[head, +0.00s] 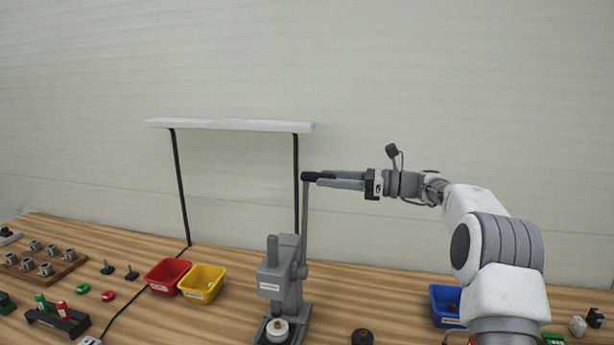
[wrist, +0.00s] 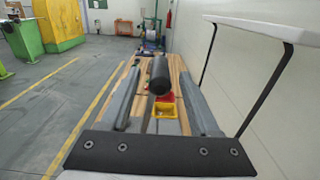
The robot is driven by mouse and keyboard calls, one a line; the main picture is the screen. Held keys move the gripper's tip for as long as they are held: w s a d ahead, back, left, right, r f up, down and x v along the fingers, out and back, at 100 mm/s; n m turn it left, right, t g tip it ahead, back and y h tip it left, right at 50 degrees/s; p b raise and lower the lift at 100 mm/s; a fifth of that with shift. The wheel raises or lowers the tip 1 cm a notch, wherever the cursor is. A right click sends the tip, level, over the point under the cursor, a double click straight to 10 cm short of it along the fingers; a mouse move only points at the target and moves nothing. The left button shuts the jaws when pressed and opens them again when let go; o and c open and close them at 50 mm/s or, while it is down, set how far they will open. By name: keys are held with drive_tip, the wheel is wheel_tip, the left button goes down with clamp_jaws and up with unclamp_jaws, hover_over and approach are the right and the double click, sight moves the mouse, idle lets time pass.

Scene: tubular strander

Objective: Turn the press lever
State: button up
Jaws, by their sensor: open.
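The grey press (head: 283,280) stands on the wooden bench, with a round pale part (head: 277,328) on its base. Its lever (head: 304,215) points almost straight up and ends in a black handle (head: 311,176). My gripper (head: 335,180) reaches in level from the right, with its fingertips at the handle. In the wrist view the black handle (wrist: 159,76) lies between the two open fingers, with gaps visible on both sides. My gripper also shows in the wrist view (wrist: 160,95). I cannot tell whether either finger touches the handle.
A red bin (head: 167,276) and a yellow bin (head: 202,283) stand left of the press. A white shelf bar (head: 229,125) on black posts rises behind it. A blue bin (head: 446,305) is at the right, near my arm. Small parts lie at the bench's left.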

sight(309, 177)
drive_tip(key=a, duration=0.3)
drive_tip(key=w+a, duration=0.1)
drive_tip(key=a, duration=0.2)
clamp_jaws()
drive_tip(key=shift+d, duration=0.1)
idle(1.2)
